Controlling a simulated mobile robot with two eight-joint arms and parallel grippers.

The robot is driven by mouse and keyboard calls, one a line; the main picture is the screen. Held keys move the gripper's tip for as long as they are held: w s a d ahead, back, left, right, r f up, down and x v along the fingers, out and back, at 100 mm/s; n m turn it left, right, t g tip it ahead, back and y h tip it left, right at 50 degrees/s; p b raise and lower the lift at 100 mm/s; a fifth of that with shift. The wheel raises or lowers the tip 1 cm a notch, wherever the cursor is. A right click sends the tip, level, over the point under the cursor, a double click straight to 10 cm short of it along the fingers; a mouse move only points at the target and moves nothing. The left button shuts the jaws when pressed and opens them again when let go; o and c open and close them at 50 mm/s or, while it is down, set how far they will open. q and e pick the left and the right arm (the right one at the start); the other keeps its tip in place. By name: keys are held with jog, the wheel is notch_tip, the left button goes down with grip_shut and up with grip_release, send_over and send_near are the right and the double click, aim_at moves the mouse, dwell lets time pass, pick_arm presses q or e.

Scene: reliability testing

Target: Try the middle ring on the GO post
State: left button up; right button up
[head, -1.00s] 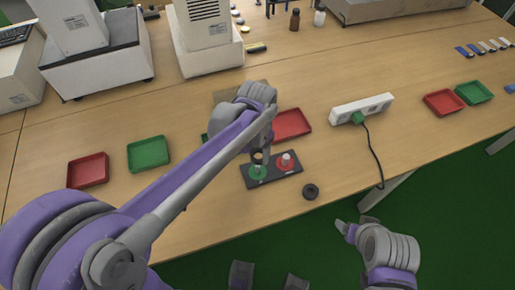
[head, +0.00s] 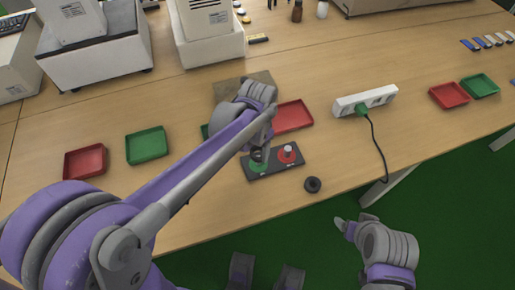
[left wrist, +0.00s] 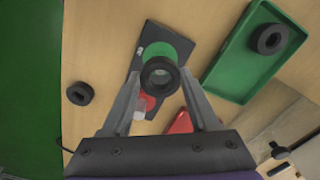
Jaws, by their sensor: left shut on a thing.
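A dark gauge plate (head: 275,166) lies near the table's front edge, with a green GO base (head: 258,164) on its left and a red base with a pale post (head: 288,152) on its right. My left gripper (left wrist: 158,88) is shut on a black ring (left wrist: 160,75), held over the green base (left wrist: 168,48). The ring's hole lines up roughly with the green base; whether it is around the GO post, I cannot tell. Another black ring (head: 313,185) lies right of the plate, and one ring (left wrist: 269,39) sits in a green tray (left wrist: 240,75). My right gripper (head: 353,221) is empty and open, off the table's front.
A red tray (head: 293,117) stands behind the plate, and a white power strip (head: 365,101) with a trailing cable lies to the right. Red (head: 85,162) and green (head: 147,145) trays stand at left. The front table around the loose ring is mostly clear.

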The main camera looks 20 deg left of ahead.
aim_at(257, 158)
pick_arm(q)
jog(key=shift+f+b, duration=1.7)
jog(key=shift+f, duration=0.75)
jog(key=shift+r, duration=0.15)
jog(key=shift+r+p, duration=2.45)
jog(key=shift+r, duration=0.75)
